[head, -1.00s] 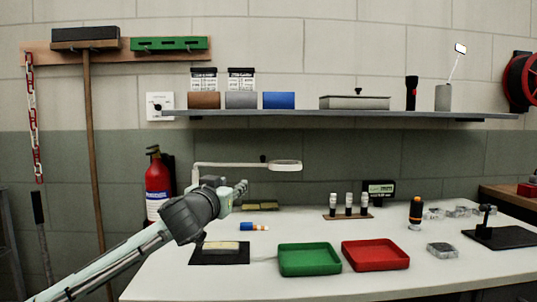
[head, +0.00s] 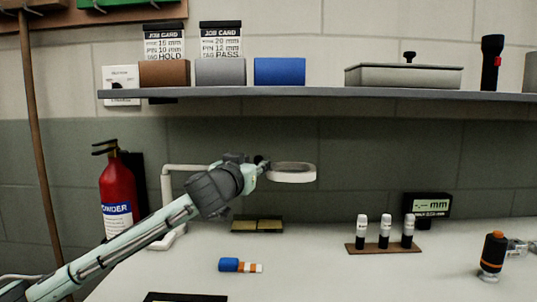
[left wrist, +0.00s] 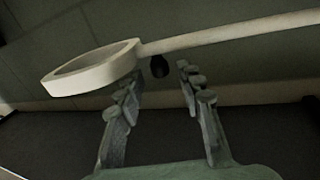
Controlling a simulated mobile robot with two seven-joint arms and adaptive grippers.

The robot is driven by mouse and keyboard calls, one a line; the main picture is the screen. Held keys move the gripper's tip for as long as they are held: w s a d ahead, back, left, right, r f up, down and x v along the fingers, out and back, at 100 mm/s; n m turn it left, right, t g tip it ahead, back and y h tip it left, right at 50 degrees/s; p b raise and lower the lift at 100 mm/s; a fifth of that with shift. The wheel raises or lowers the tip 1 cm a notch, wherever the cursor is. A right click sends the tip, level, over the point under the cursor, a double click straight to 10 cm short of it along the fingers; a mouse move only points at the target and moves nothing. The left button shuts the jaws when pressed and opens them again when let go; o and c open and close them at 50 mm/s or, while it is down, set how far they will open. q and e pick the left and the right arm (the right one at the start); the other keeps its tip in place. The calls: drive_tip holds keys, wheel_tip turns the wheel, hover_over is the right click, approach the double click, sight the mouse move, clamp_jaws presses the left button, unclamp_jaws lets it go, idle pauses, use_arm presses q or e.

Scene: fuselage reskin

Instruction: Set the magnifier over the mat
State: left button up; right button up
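The magnifier (head: 292,173) is a white ring head on a jointed white arm with a post at the back left of the bench. In the left wrist view its ring (left wrist: 95,68) is at the upper left, and a dark knob (left wrist: 159,66) hangs by its arm. My left gripper (head: 259,168) is at the magnifier arm just left of the ring. In the left wrist view its fingers (left wrist: 158,78) are apart, with the knob showing beyond the gap between them. The dark mat (head: 185,297) shows only its far edge at the bottom of the head view. My right gripper is not in view.
A blue and orange item (head: 240,266) lies on the bench. Several vials stand in a brown rack (head: 384,248), with a gauge (head: 427,205) behind. An orange-and-black tool (head: 493,255) stands at right. A shelf (head: 320,97) runs above. A red extinguisher (head: 117,190) is at left.

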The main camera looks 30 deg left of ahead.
use_arm(q)
drive_tip(key=shift+w+a+r, duration=0.1)
drive_tip(key=shift+w, duration=0.25)
drive_tip(key=p+x, duration=0.1)
drive_tip(key=x, duration=0.6)
drive_tip(key=shift+p, duration=0.35)
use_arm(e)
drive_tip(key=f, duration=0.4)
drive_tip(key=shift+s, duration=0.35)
use_arm(q)
clamp_jaws()
